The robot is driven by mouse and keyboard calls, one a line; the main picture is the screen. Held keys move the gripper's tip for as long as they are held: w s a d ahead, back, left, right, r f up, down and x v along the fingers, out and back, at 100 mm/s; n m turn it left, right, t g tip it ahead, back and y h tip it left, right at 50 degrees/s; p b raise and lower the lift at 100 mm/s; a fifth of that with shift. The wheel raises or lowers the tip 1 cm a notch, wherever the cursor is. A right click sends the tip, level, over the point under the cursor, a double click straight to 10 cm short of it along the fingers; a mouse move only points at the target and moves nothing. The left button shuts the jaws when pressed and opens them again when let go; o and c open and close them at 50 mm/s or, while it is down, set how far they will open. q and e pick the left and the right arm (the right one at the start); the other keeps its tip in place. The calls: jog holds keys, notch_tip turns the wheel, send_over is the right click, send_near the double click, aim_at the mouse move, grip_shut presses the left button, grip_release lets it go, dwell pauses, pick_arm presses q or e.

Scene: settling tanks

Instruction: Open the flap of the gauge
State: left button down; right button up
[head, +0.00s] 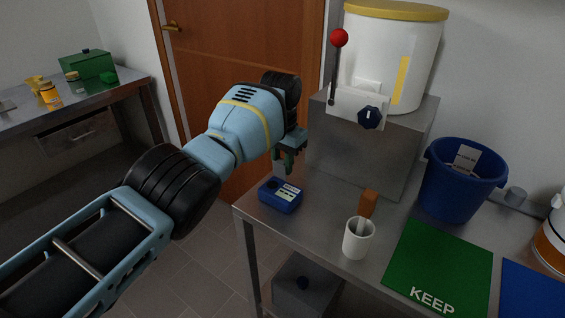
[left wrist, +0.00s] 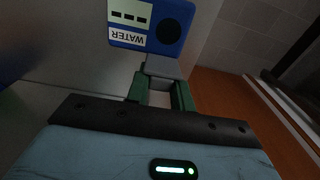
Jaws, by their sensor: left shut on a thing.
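The gauge (head: 276,203) is a small blue box on the near left part of the metal table. In the left wrist view the gauge (left wrist: 156,48) shows a pale panel with dark marks, a dark round spot and an upside-down WATER label. Its face is uncovered. My left gripper (head: 287,162) is just above and behind it, with green fingers (left wrist: 163,92). The fingers are shut on a grey plate (left wrist: 163,68), which looks like the gauge's flap, at the edge of the box. The plate's hinge cannot be made out. My right gripper is not in view.
A white cup (head: 357,241) with an orange-brown handled tool stands right of the gauge. Behind is a grey block (head: 362,150) with a white tank and a red-knobbed lever (head: 339,40). A blue bucket (head: 455,190) and a green KEEP mat (head: 440,265) lie to the right.

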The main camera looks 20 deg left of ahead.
aim_at(282, 160)
pick_arm(q)
jog(key=shift+f, duration=0.15)
jog(key=c, duration=1.2)
grip_release()
jog(key=shift+s+r, duration=0.15)
jog(key=shift+r, duration=3.85)
jog(key=shift+f, duration=0.1)
